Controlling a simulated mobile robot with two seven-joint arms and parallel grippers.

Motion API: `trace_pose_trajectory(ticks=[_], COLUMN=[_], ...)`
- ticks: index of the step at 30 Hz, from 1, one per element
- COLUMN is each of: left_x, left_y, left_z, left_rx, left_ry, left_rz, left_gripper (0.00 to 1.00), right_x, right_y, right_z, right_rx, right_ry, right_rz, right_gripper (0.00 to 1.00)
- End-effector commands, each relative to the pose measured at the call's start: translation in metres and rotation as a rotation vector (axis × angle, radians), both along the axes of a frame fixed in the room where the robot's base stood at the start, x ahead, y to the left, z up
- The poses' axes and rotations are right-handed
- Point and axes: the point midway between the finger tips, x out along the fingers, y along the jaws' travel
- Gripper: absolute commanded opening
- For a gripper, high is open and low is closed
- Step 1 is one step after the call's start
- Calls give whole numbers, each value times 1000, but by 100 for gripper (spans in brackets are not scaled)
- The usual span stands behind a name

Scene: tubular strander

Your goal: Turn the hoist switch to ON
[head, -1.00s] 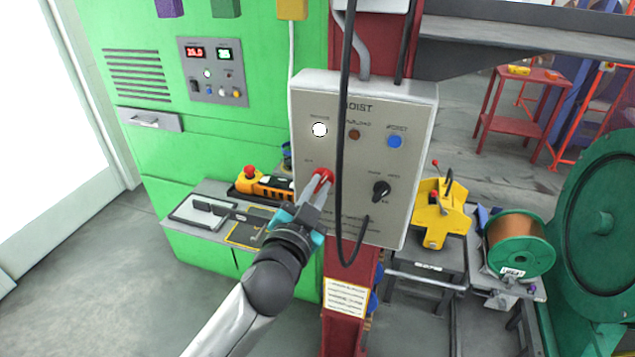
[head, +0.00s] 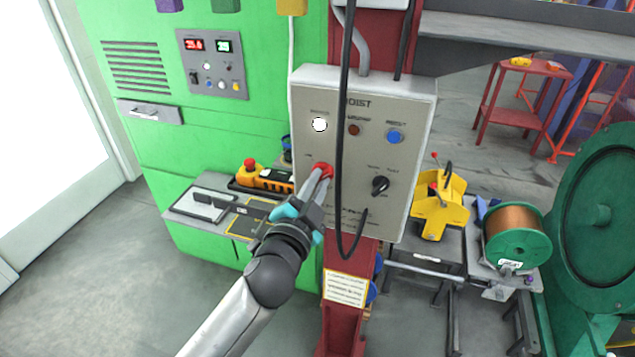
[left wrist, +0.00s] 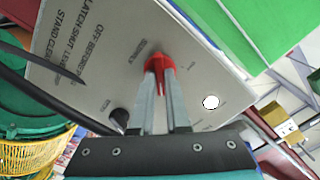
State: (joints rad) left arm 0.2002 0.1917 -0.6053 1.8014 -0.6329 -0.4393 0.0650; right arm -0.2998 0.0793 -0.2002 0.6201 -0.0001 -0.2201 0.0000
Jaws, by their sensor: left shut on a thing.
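The grey hoist panel (head: 385,90) is fixed to a red column and carries a red switch handle (head: 324,168) at its left, below a lit white lamp (head: 320,124). My left gripper (head: 325,173) is shut on the red switch handle. In the left wrist view, the red handle (left wrist: 158,62) sits between the fingertips (left wrist: 160,72). The gripper hides part of the handle and its lower markings, so its exact position is hard to read. A black selector knob (head: 380,186) is at the panel's lower right. My right gripper is not in view.
A black cable (head: 341,130) hangs in front of the panel, just right of the red handle. A blue button (head: 394,136) is at upper right. A yellow device (head: 438,208) and copper spool (head: 512,230) stand right. A green cabinet (head: 150,70) stands left.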

Motion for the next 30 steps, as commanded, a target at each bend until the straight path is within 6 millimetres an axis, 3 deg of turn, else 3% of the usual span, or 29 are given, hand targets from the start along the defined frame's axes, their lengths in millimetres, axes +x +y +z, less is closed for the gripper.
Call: trace_pose_trajectory(ticks=[2,3,10,20,30], left_x=[0,0,0,-3,-44], left_y=[0,0,0,1,14], left_z=[-1,-1,0,0,-2], left_rx=[4,4,2,1,1], left_ry=[-1,-1,0,0,2], left_rz=[1,1,1,0,-1], left_gripper=[0,18,44,44,44], right_x=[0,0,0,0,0], right_y=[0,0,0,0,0], right_z=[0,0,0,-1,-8], right_rx=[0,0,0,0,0], right_ry=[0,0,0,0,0], right_rz=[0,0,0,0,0], right_gripper=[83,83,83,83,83])
